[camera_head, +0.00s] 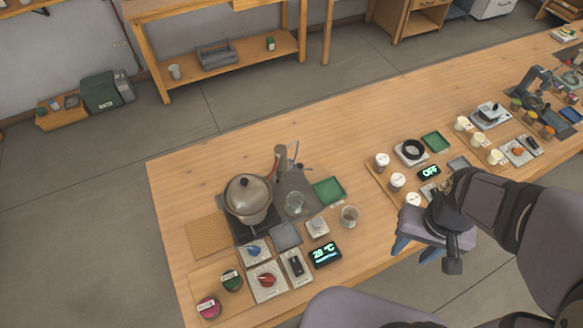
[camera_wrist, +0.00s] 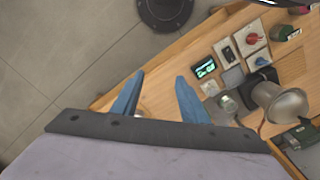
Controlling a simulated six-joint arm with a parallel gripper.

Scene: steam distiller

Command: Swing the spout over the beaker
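The distiller's metal pot (camera_head: 248,195) has a domed lid and stands on a dark base at the table's left; it also shows in the wrist view (camera_wrist: 287,106). Behind it rises a dark upright part (camera_head: 281,158) with thin tubing; I cannot tell which part is the spout. One clear glass vessel (camera_head: 295,203) stands on a grey plate right of the pot. Another clear glass (camera_head: 349,216) stands on bare wood further right; I cannot tell which is the beaker. My gripper (camera_head: 416,250) is at the table's front edge, away from both. Its blue fingers (camera_wrist: 159,76) are apart and empty.
A 29 °C display (camera_head: 326,254), a red-knob box (camera_head: 267,281) and a blue-knob box (camera_head: 255,251) stand before the pot. A green tray (camera_head: 328,190) lies behind the glasses. White cups (camera_head: 397,181) and an OFF display (camera_head: 429,172) stand near my arm.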

